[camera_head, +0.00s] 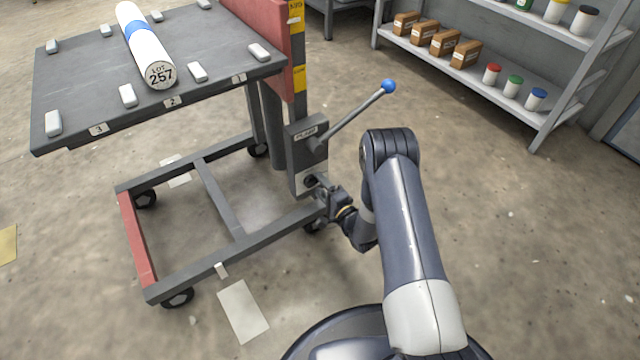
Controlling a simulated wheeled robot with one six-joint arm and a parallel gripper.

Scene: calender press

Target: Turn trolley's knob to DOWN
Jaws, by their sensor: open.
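The trolley (270,225) stands left of my arm, with a grey platform (80,87) on a red and grey column. A grey pump box (306,158) sits on the column, with a lever (350,114) ending in a blue ball and pointing up to the right. Low on the box is a small dark knob (311,181) on a pale plate; its setting is too small to read. My gripper (322,190) is open, right at the knob and in front of part of it. I cannot tell whether the fingers touch the knob.
A white roll (147,50) marked LOT 257 lies on the platform between small white blocks. A shelf (490,75) with brown boxes and jars stands at the back right. A paper sheet (243,311) lies on the floor by the trolley. The floor on the right is clear.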

